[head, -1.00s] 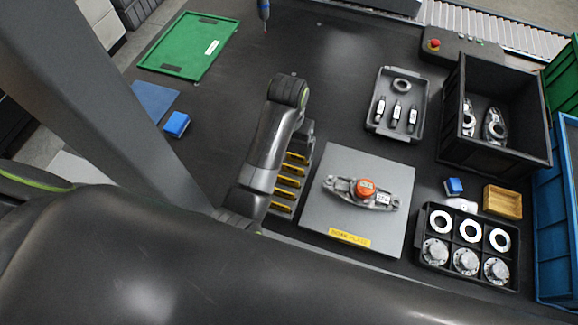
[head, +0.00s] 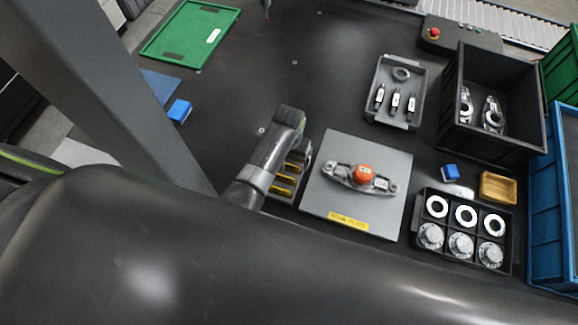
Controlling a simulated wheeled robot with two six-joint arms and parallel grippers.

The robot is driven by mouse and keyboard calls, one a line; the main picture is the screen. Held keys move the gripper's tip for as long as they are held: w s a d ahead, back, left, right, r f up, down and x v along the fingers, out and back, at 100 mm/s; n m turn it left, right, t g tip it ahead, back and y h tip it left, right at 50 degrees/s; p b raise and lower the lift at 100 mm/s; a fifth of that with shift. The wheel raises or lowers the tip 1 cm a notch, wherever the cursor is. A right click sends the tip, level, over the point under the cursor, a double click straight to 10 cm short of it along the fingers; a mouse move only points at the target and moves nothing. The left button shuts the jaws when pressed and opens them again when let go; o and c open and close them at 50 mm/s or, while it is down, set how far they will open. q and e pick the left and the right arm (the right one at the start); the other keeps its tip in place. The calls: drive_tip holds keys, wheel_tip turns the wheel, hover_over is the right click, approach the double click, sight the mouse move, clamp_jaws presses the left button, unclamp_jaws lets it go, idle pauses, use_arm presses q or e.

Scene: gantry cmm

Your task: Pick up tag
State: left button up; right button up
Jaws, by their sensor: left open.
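A grey metal casting (head: 341,174) lies on the grey work plate (head: 325,200), with an orange round piece (head: 363,173) on its middle. A small white printed label (head: 381,184) shows on the casting's right arm; I cannot tell for certain which piece is the tag. My right gripper is not in view.
A grey tray of labelled parts (head: 374,119), a black bin (head: 508,150) and a black compartment tray (head: 418,213) stand right. A green board (head: 190,33) lies far left. The table's middle is clear.

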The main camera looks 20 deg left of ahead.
sight(289, 165)
use_arm(q)
wheel_tip(289, 165, down, 3)
drive_tip(key=shift+s+f, duration=0.1)
drive_tip(key=shift+s, duration=0.05)
drive_tip(key=shift+f, duration=0.45)
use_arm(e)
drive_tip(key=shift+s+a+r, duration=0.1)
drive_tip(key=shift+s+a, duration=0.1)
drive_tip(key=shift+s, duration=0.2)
use_arm(q)
drive_tip(key=c, duration=1)
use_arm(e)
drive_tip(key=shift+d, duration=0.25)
use_arm(q)
drive_tip(key=shift+c, duration=0.2)
